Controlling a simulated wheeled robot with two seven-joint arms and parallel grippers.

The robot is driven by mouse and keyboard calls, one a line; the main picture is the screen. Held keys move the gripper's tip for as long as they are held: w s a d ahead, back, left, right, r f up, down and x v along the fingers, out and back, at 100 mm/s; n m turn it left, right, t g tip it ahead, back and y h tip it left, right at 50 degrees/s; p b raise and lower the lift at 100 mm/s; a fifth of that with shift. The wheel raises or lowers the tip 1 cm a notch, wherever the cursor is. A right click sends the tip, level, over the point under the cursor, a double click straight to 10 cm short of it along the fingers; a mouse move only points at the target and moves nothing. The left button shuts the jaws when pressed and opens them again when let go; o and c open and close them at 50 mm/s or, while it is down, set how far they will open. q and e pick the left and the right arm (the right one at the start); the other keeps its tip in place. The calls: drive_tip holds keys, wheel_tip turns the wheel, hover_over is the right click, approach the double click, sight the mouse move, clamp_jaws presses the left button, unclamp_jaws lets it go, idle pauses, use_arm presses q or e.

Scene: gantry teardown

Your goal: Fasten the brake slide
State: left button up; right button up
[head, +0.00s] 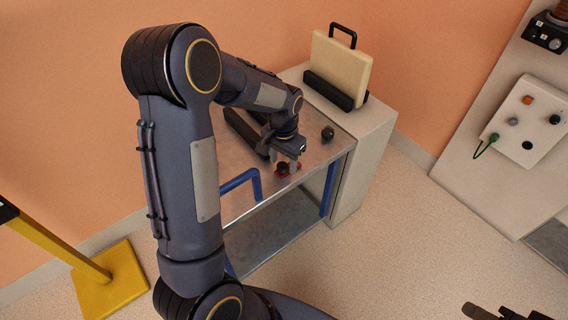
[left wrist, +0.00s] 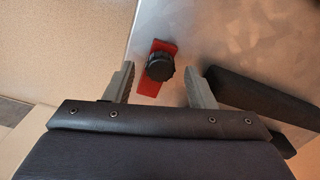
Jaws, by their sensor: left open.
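The brake slide is a red plate (head: 293,171) with a black knob (head: 282,169) on it, near the front edge of the metal cart top. In the left wrist view the red plate (left wrist: 149,87) and the ribbed black knob (left wrist: 160,66) are seen from above. My left gripper (head: 285,164) is open and points down over the knob. Its two fingers (left wrist: 160,70) show on either side of the knob, with a gap to each. Height above the knob is hard to tell. A dark part at the bottom right edge looks like my right gripper (head: 490,312), mostly cut off.
The metal cart (head: 318,156) has a blue handle (head: 240,180) at its front. A black block (head: 243,131) and a small dark knob (head: 328,134) are on top. Behind stands a cream panel (head: 340,67) in a black holder. A yellow stand (head: 112,282) is at left.

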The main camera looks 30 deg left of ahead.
use_arm(q)
drive_tip(key=shift+f, duration=0.65)
use_arm(e)
drive_tip(key=shift+f, duration=0.1)
